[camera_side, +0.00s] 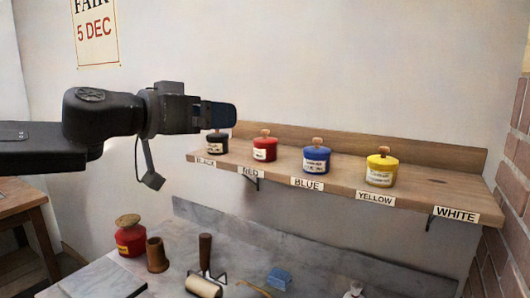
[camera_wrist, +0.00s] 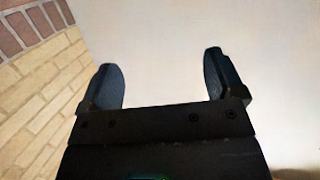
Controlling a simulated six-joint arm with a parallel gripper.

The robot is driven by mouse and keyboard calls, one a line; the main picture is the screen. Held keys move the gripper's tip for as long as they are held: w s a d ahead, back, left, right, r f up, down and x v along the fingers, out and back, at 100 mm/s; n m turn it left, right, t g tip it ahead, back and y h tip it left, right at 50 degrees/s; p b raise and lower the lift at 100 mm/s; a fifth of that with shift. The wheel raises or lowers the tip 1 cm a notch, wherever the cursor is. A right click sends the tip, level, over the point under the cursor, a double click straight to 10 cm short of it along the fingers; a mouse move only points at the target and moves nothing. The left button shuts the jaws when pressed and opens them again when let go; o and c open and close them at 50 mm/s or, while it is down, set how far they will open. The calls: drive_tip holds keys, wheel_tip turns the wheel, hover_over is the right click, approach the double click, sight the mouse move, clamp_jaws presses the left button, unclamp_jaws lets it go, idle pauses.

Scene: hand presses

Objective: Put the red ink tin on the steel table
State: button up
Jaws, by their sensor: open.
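The red ink tin (camera_side: 264,150) stands upright on the wooden shelf above the RED label, between the black and blue tins. It has a wooden knob on its lid and a pale label. My gripper (camera_side: 228,115) is in front of the wall, above the left end of the shelf in the picture, partly covering the black tin. In the wrist view my gripper (camera_wrist: 162,72) has its two fingers wide apart with nothing between them. The grey table top (camera_side: 235,252), with a mottled surface, is below the shelf.
The black tin (camera_side: 217,144), blue tin (camera_side: 316,157) and yellow tin (camera_side: 381,168) share the shelf (camera_side: 435,190); the WHITE place is bare. A brick wall (camera_side: 515,190) stands at right.

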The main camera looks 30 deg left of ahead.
drive_tip(key=w+n+y, duration=0.3)
drive_tip(key=w+y, duration=0.1)
drive_tip(key=w, duration=0.2)
drive_tip(key=n+g+y, duration=0.1)
drive_tip(key=g+y, duration=0.2)
drive_tip(key=y, duration=0.1)
approach(263, 141)
drive_tip(key=x, duration=1.1)
drive_tip(key=shift+f, duration=0.25)
drive_tip(key=shift+r, duration=0.1)
drive_tip(key=c, duration=1.3)
drive_tip(key=shift+o, duration=0.2)
drive_tip(key=shift+r, duration=0.15)
